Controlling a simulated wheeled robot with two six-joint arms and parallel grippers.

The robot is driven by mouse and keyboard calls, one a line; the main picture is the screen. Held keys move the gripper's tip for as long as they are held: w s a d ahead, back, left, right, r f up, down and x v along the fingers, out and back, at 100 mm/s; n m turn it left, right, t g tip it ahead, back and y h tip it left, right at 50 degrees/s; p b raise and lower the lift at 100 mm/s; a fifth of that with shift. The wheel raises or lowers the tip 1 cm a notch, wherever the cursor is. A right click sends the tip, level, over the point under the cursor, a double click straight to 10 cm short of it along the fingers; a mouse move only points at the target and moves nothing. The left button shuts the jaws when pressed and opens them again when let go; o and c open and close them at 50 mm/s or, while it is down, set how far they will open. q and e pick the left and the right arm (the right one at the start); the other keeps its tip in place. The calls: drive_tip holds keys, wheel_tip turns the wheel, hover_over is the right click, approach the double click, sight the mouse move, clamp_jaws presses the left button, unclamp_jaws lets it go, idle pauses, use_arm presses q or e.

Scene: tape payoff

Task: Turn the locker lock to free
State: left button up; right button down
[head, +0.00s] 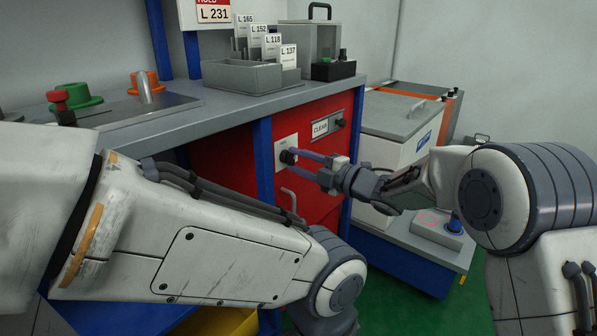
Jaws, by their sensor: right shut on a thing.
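The locker (335,107) is a red-fronted cabinet under the grey bench, with a grey handle (289,200). Its lock is a dark knob (287,157) on a light plate (281,145) at the upper left of the red front. My right gripper (294,157) reaches in from the right, and its two long fingers are shut on the knob. The fingers partly hide the knob, and I cannot read its position. My left arm crosses the lower left of the view; its gripper is out of sight.
A plate reading CLEAR (320,128) sits right of the lock, with a black knob (340,123) beside it. A grey card tray (241,76) stands on the bench (180,118). A white chest (392,140) and a blue button (454,224) are at right.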

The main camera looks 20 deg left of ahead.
drive_tip(key=shift+f+n+b, duration=0.1)
drive_tip(key=shift+n+b, duration=0.65)
drive_tip(key=shift+n, duration=0.15)
drive_tip(key=shift+c, duration=2.4)
unclamp_jaws()
drive_tip(key=shift+s+d, duration=0.1)
drive_tip(key=shift+d, duration=0.2)
drive_tip(key=p+v, duration=0.2)
drive_tip(key=v, duration=0.7)
drive_tip(key=shift+s+d+p, duration=0.2)
drive_tip(key=shift+d+p, duration=0.1)
